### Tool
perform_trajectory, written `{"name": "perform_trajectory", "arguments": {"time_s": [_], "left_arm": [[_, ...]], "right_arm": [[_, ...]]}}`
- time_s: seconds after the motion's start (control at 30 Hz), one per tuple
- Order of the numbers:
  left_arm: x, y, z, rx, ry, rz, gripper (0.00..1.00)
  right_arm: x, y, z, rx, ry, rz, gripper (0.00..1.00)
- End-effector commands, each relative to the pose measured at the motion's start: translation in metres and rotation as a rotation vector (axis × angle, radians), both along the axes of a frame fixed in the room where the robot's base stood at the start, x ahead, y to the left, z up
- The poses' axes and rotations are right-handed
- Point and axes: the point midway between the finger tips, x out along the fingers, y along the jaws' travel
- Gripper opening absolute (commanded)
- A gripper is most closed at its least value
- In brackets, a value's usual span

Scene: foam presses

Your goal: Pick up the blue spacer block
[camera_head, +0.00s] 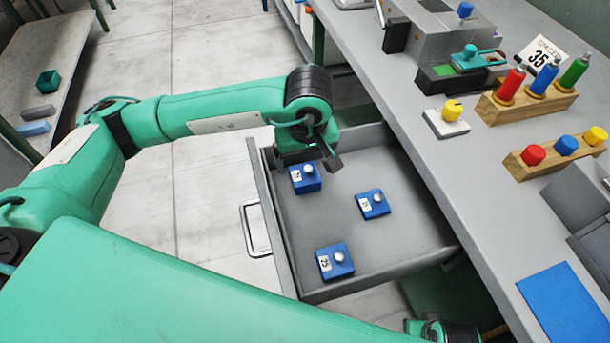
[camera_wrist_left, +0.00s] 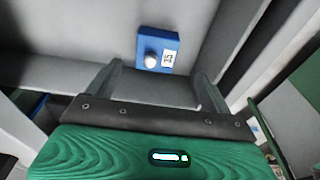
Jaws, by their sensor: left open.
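Three blue spacer blocks, each with a silver knob and a white number label, sit apart in an open grey drawer (camera_head: 290,240). One block (camera_head: 306,180) is at the far left, one (camera_head: 373,204) at the right and one (camera_head: 335,263) at the near side. My left gripper (camera_head: 312,160) is open and empty, over the far end of the drawer beside the far-left block. In the left wrist view a blue block (camera_wrist_left: 157,50) lies just beyond the open fingertips (camera_wrist_left: 160,76), knob facing up; which one it is I cannot tell.
The grey workbench (camera_head: 400,95) along the right overhangs the drawer.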

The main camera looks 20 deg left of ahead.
Motion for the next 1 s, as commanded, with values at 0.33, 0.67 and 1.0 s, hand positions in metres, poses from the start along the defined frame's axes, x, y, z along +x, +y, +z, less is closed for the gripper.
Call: {"name": "perform_trajectory", "arguments": {"time_s": [0.33, 0.67, 1.0], "left_arm": [[0.006, 0.002, -0.035, -0.002, 0.001, 0.001, 0.84], [0.016, 0.005, -0.078, -0.003, 0.002, 0.002, 0.84], [0.017, 0.005, -0.081, -0.002, 0.0, 0.001, 0.72]], "right_arm": [[0.0, 0.0, 0.001, 0.0, -0.001, 0.0, 0.36], [-0.003, -0.001, -0.007, -0.003, 0.013, 0.0, 0.36], [0.0, 0.0, -0.005, -0.002, 0.006, 0.001, 0.36]]}}
